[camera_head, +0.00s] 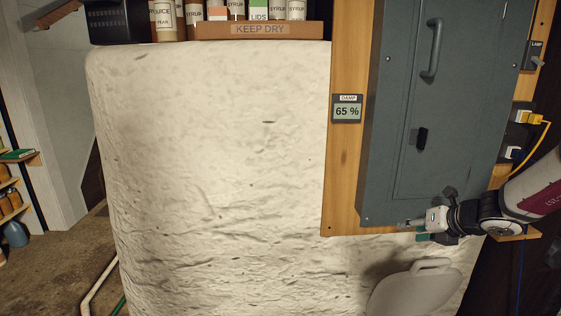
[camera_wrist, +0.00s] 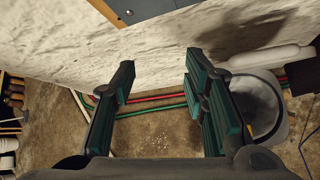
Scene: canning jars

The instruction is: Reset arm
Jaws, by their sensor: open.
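My gripper (camera_head: 412,230) is at the right in the head view, just below the lower edge of a grey cabinet (camera_head: 445,90). My arm comes in from the right edge. In the wrist view my gripper (camera_wrist: 159,64) shows two dark fingers with green pads, spread wide apart. Nothing is between them; past them are the pale wall and the floor. The cabinet has a grey handle and a small black latch, and its door looks closed. The gripper appears in front of the wall, but I cannot tell whether it touches the cabinet's board.
A wooden board (camera_head: 345,180) carries the cabinet and a damp meter (camera_head: 347,108) reading 65 %. A "KEEP DRY" tray (camera_head: 260,30) with jars tops the white wall (camera_head: 210,140). A pale container (camera_head: 415,290) stands below the gripper. Red and green pipes (camera_wrist: 150,98) run along the floor.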

